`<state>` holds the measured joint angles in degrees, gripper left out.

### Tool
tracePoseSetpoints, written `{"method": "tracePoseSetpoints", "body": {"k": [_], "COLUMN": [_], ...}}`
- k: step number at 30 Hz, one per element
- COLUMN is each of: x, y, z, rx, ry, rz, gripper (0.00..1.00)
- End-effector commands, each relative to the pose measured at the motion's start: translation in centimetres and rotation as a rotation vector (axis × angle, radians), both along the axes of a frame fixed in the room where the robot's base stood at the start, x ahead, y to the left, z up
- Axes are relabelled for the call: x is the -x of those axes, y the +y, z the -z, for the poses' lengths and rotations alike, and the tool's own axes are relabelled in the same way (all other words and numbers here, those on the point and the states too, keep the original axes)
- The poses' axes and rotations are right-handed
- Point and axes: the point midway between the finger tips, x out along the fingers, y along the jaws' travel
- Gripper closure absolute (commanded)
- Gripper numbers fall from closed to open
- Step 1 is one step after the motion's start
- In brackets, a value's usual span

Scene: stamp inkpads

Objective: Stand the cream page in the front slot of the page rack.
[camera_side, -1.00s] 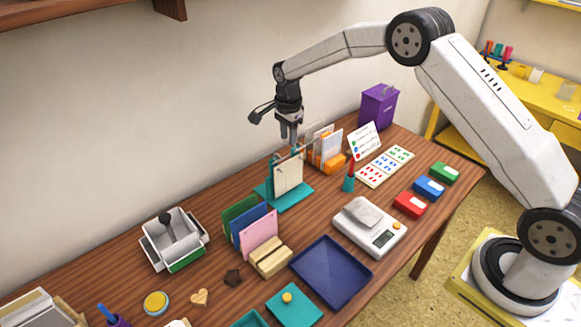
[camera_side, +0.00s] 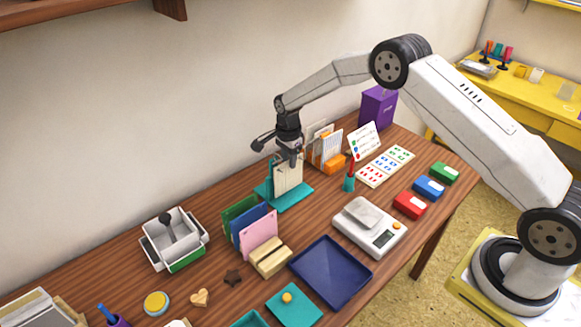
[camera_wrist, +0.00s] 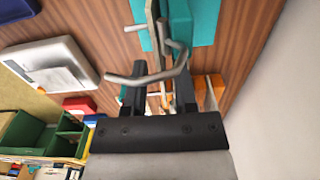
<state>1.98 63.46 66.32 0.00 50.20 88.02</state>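The cream page (camera_side: 288,174) stands upright at the teal stand (camera_side: 290,198) in the middle of the table. In the wrist view the page (camera_wrist: 153,14) shows edge-on, with bent metal wire in front of it. My gripper (camera_side: 292,158) is at the page's top edge, pointing down. In the wrist view its two dark fingers (camera_wrist: 158,85) are apart, with a gap around the page's line. I cannot see whether either finger touches it. The wooden page rack (camera_side: 271,259) holds green, blue and pink pages (camera_side: 258,232); its front part shows no page.
A navy tray (camera_side: 331,272) and a scale (camera_side: 369,226) lie right of the rack. A teal pen holder (camera_side: 348,183) and an orange card holder (camera_side: 333,162) stand close to the teal stand. A white-green box (camera_side: 174,240) is at left.

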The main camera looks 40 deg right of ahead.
Motion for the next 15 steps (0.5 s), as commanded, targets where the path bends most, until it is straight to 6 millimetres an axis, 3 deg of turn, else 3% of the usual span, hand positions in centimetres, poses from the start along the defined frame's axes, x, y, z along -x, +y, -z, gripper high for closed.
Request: {"method": "tracePoseSetpoints", "body": {"k": [8, 15], "x": [-0.01, 0.0], "y": [0.0, 0.0], "z": [0.08, 0.07], "rx": [0.0, 0.0], "ry": [0.0, 0.0], "rz": [0.0, 0.0], "gripper": [0.65, 1.0]}}
